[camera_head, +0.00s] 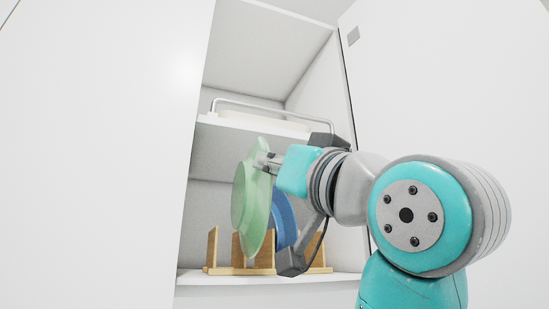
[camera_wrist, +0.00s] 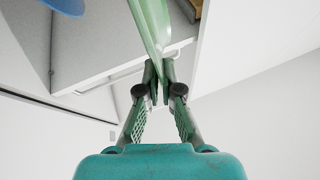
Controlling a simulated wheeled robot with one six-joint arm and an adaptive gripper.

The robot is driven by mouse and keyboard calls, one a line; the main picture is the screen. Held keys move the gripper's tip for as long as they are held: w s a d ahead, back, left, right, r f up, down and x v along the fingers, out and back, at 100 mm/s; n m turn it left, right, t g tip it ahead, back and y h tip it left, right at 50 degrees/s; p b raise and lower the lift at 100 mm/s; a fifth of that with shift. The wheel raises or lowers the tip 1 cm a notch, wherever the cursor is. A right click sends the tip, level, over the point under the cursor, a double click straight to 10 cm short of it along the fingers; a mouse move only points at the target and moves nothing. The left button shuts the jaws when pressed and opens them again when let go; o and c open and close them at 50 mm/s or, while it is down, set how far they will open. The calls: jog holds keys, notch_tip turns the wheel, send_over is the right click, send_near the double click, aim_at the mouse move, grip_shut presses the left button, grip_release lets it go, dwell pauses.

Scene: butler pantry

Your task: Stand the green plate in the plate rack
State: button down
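The green plate (camera_head: 252,195) is upright on its edge in the head view, in front of the wooden plate rack (camera_head: 212,252). My gripper (camera_head: 268,161) is shut on the plate's upper rim. The wrist view shows the two fingers (camera_wrist: 160,75) closed on the rim of the green plate (camera_wrist: 152,25). The plate's lower edge overlaps the rack in the head view; I cannot tell whether it touches the rack or sits in a slot. The plate hides part of the rack.
A blue plate (camera_head: 283,220) stands upright to the right of the green plate, partly hidden by it and my arm. The rack stands on a white shelf (camera_head: 200,279) inside a cabinet. An upper shelf with a metal rail (camera_head: 265,104) is close above my gripper. Cabinet walls flank the opening.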

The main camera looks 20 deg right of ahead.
jog(key=shift+w, duration=7.65)
jog(key=shift+f, duration=1.1)
jog(key=shift+f, duration=0.15)
jog(key=c, duration=1.2)
grip_release()
jog(key=shift+c, duration=0.2)
jog(key=shift+s, duration=0.1)
jog(key=v, duration=1.2)
